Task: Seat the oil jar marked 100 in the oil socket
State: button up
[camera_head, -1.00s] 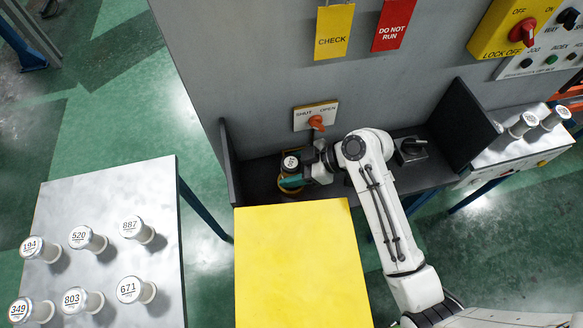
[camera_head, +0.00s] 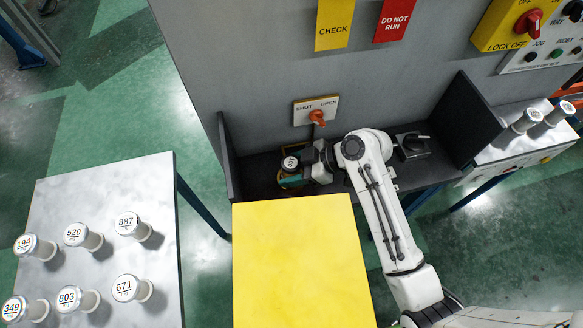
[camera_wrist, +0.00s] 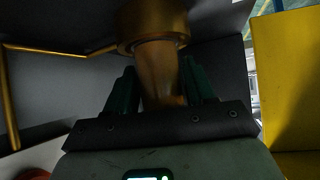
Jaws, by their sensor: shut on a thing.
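My gripper (camera_head: 300,173) is shut on an oil jar (camera_head: 290,163) with a white round label on top, over the dark shelf at the foot of the grey machine. The label is too small to read. In the wrist view the green fingers of my gripper (camera_wrist: 160,88) lie on both sides of the amber jar (camera_wrist: 160,72). A brass collar (camera_wrist: 153,44) meets the jar's far end there. In the head view a brass-yellow part, likely the oil socket (camera_head: 287,183), shows just below the jar. I cannot tell whether the jar is fully down in it.
A SHUT/OPEN switch (camera_head: 316,116) is on the wall just above the jar. A yellow block (camera_head: 300,260) stands in front of the shelf. A pale table (camera_head: 100,190) at left holds several numbered jars. A dark side panel (camera_head: 228,165) stands close left of the jar.

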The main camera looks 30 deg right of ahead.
jog(key=shift+f+b, duration=0.3)
jog(key=shift+f, duration=0.15)
jog(key=o, duration=1.3)
jog(key=v, duration=1)
jog(key=shift+s+d+r+b, duration=0.2)
jog(key=shift+r+b, duration=0.1)
jog(key=shift+b, duration=0.1)
